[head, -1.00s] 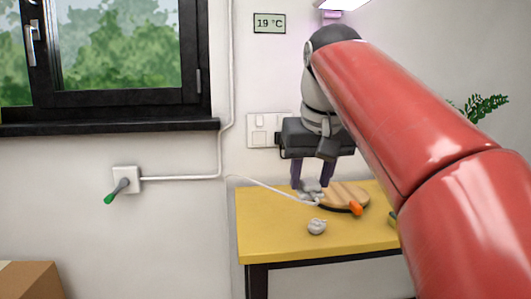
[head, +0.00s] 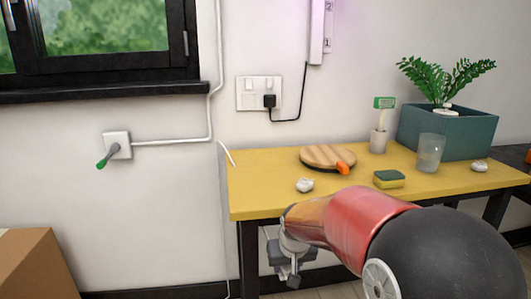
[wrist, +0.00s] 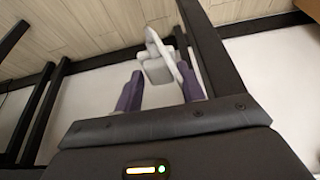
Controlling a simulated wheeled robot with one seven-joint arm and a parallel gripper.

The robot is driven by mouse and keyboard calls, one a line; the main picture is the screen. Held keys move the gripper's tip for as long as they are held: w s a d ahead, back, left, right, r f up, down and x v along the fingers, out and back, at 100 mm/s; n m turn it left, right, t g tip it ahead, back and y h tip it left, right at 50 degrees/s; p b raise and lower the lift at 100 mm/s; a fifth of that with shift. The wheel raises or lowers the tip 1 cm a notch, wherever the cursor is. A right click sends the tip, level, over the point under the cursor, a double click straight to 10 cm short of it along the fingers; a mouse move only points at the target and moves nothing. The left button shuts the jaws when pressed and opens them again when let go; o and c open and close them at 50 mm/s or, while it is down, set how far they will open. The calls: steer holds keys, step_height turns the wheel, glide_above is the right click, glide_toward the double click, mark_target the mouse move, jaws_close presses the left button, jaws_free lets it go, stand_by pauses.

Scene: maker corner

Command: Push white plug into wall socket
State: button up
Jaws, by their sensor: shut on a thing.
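My gripper (wrist: 160,84) is shut on the white plug (wrist: 157,66) in the wrist view, with one purple finger on each side of it. The plug's white cord runs beside the right finger. In the head view my gripper (head: 289,272) hangs low, below the table top's front edge; the plug is hidden there. The wall socket plate (head: 244,97) is white and sits above the table's back left. A black plug (head: 269,101) with a black cord fills its right part. My gripper is well below and apart from the plate.
A wall box with a green-tipped lever (head: 117,145) is left. A cardboard box (head: 38,262) stands lower left.

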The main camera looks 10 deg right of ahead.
step_height(320, 180, down, 14)
steer(key=w, duration=0.1)
steer(key=shift+w+f, duration=0.25)
steer(key=shift+w, duration=0.1)
